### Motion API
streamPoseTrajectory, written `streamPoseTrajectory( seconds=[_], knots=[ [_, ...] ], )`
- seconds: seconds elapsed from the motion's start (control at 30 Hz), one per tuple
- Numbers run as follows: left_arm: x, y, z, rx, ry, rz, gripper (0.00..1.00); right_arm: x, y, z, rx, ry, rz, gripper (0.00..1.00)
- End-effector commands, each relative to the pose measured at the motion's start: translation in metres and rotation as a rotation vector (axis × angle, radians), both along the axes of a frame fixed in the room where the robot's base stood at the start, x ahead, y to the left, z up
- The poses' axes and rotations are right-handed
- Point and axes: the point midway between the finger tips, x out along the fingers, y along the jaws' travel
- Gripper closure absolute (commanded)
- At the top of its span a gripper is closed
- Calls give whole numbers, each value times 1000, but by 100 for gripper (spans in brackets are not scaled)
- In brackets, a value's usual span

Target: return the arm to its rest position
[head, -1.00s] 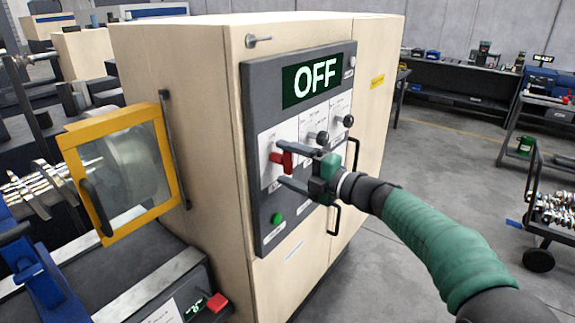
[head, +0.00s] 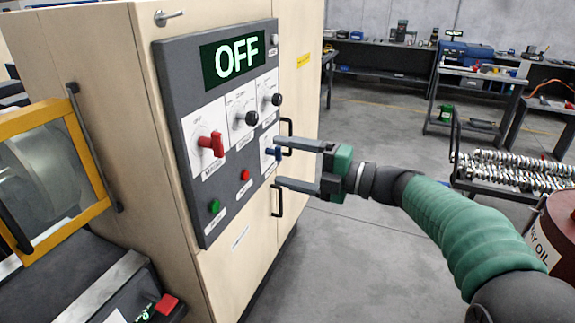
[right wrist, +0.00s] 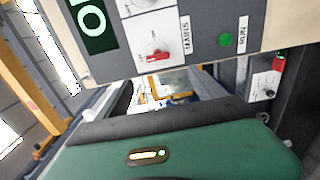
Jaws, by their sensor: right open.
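My right gripper (head: 277,163) is open and empty, its green body and two grey fingers pointing left at the right edge of the dark control panel (head: 206,228). The lower finger overlaps the cabinet handle area in the picture; I cannot tell whether it touches. The panel's display (head: 232,54) reads OFF. The red switch (head: 212,143) is left of the gripper and apart from it; it also shows in the right wrist view (right wrist: 158,56). A blue switch (head: 274,153) sits between the fingers in the picture. My left gripper is not in view.
The beige cabinet (head: 150,130) carries the panel and handles. A yellow-framed machine door (head: 70,125) is at left. A red oil barrel (head: 557,225) and a cart of metal shafts (head: 520,165) stand at right. Grey floor (head: 370,125) is clear between.

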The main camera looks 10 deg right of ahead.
Motion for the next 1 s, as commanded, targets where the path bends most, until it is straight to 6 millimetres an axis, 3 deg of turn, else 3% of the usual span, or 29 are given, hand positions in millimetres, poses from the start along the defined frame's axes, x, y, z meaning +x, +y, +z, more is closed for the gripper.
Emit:
streamPoseTrajectory(
  seconds=[0.27, 0.4, 0.47, 0.57, 0.6, 0.67, 0.7, 0.77, 0.8, 0.9, 1.0],
  knots=[
    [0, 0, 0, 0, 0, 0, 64, 0, -1, 0, 3, 2, -4, 22],
    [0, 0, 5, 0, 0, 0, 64, 20, -10, -3, 110, 92, -160, 22],
    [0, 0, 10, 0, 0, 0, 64, 36, -24, -17, 218, 207, -322, 22],
    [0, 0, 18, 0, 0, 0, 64, 39, -62, -80, 439, 514, -674, 22],
    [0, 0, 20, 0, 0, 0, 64, 27, -75, -113, 513, 646, -806, 22],
    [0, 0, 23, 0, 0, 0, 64, 1, -88, -160, 597, 827, -977, 22],
    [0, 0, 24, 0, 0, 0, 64, -21, -93, -190, 642, 941, -1079, 22],
    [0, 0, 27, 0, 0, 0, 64, -59, -96, -230, 696, 1105, -1221, 22],
    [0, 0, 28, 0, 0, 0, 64, -88, -95, -254, 724, 1211, -1310, 22],
    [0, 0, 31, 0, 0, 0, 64, -157, -87, -299, 770, 1441, -1501, 22],
    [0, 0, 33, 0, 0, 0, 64, -210, -75, -322, 788, 1605, -1633, 22]
  ],
)
